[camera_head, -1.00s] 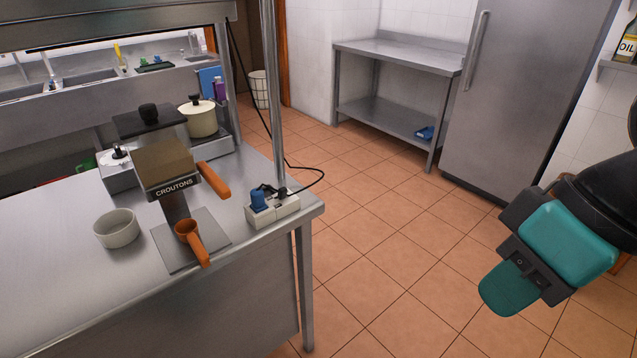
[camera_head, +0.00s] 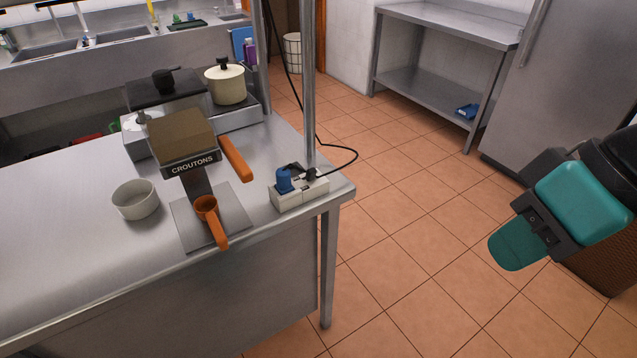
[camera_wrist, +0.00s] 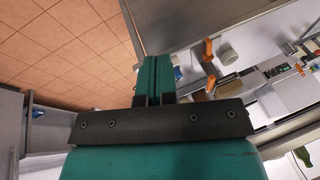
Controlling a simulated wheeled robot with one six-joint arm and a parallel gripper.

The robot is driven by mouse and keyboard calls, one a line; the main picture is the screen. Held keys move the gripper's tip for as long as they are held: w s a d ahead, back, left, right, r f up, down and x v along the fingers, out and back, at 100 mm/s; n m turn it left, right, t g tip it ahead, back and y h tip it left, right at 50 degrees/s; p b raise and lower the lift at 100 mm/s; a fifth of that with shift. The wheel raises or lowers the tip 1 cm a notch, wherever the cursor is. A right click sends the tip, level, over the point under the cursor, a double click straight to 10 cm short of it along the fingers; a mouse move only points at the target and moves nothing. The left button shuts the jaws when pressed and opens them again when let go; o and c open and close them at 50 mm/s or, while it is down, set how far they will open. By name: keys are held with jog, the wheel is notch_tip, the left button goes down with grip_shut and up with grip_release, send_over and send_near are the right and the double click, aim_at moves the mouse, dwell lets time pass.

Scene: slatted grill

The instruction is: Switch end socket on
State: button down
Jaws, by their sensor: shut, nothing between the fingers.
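A white power strip (camera_head: 300,190) lies on the steel counter near its right corner, beside a metal post. A blue plug and a black plug with a cable sit in its sockets. Its switches are too small to make out. My gripper (camera_head: 506,252) is teal, at the right of the head view, over the floor and well apart from the strip. It is shut and empty. In the wrist view my gripper (camera_wrist: 154,62) points toward the counter edge, and its fingers cover part of that area.
The steel counter (camera_head: 80,255) also holds a croutons dispenser (camera_head: 190,150) with orange handles, a white bowl (camera_head: 135,199) and a cream pot (camera_head: 226,84). A steel table (camera_head: 450,20) and fridge stand behind. Open tiled floor (camera_head: 420,230) lies between my gripper and the counter.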

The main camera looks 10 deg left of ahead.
jog(key=w+a+f+m+t+y+b, duration=0.1)
jog(key=w+a+f+t+b, duration=0.25)
jog(key=w+f+b, duration=0.35)
jog(key=w+a+f+m+t+y+b, duration=0.1)
jog(key=w+a+f+t+b, duration=0.1)
jog(key=w+f+t+b, duration=0.35)
jog(key=w+a+f+m+t+y+b, duration=0.1)
jog(key=w+a+f+t+b, duration=0.15)
jog(key=w+f+b, duration=0.55)
jog(key=a+f+n+t+y+b, duration=0.4)
jog(key=a+f+y+b, duration=0.2)
jog(key=b, duration=0.2)
jog(key=shift+s+a+y, duration=0.15)
jog(key=shift+a+y, duration=0.05)
jog(key=shift+y, duration=0.2)
